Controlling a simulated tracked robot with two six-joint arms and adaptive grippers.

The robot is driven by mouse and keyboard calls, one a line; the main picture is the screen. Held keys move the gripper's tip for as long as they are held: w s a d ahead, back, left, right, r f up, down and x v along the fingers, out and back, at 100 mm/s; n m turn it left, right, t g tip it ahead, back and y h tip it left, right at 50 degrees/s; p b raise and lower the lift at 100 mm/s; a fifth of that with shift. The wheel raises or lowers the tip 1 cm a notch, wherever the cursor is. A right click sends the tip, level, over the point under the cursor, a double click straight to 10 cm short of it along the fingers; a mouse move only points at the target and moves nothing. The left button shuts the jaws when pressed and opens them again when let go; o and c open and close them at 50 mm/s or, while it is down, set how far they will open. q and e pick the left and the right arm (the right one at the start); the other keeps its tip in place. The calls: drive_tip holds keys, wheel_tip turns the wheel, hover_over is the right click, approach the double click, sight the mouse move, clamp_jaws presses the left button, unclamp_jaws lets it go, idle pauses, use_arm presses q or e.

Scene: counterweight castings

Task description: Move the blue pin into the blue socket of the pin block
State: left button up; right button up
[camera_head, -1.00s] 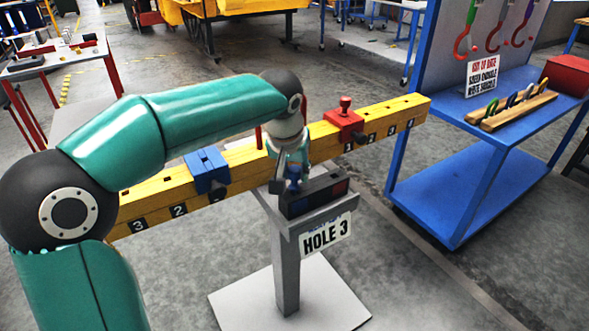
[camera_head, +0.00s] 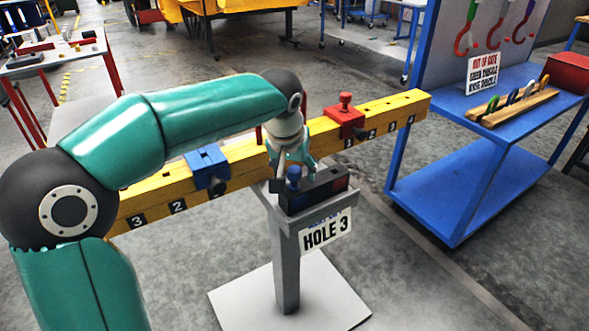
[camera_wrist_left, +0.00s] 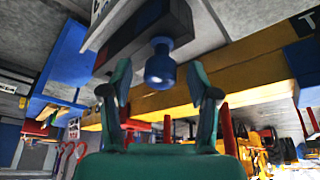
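The blue pin (camera_head: 293,174) stands upright at the left, blue-marked end of the dark pin block (camera_head: 318,193). Its lower part and the socket are hidden. The block sits on a grey stand with a "HOLE 3" sign. My left gripper (camera_head: 294,163) is just behind and above the pin. In the left wrist view, its two fingers are spread, with the blue pin (camera_wrist_left: 160,67) in the gap near the fingertips and clear space on both sides. My right gripper is not in view.
A yellow numbered beam (camera_head: 385,112) runs behind the stand. It carries a blue clamp (camera_head: 207,167) and a red clamp (camera_head: 344,121) with a red knob. A blue cart (camera_head: 455,200) with hooks and a wooden rack (camera_head: 512,108) stands at the right.

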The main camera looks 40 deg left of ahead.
use_arm(q)
drive_tip(key=v, duration=1.2)
drive_tip(key=shift+f, duration=0.1)
idle(0.4)
